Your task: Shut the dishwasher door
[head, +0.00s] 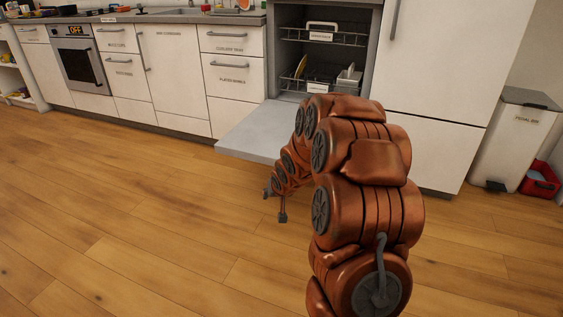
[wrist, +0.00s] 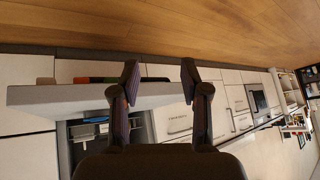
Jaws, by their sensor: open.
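The dishwasher (head: 318,60) stands open at the back, with two racks inside. Its grey door (head: 248,130) is folded down, lying roughly level above the floor. My gripper (head: 275,204) is open and empty, low in front of the door's right part, fingers hanging toward the floor. My arm covers the door's right end. The wrist view appears upside down, with the floor at the top. There the door (wrist: 60,96) crosses behind my two spread fingers (wrist: 160,72), and the open dishwasher (wrist: 85,132) shows below it. I cannot tell whether a finger touches the door.
White drawers and cabinets (head: 234,82) and an oven (head: 82,66) line the wall to the left. A tall white fridge (head: 430,60) stands right of the dishwasher, then a pedal bin (head: 516,140) and a red box (head: 540,181). The wooden floor in front is clear.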

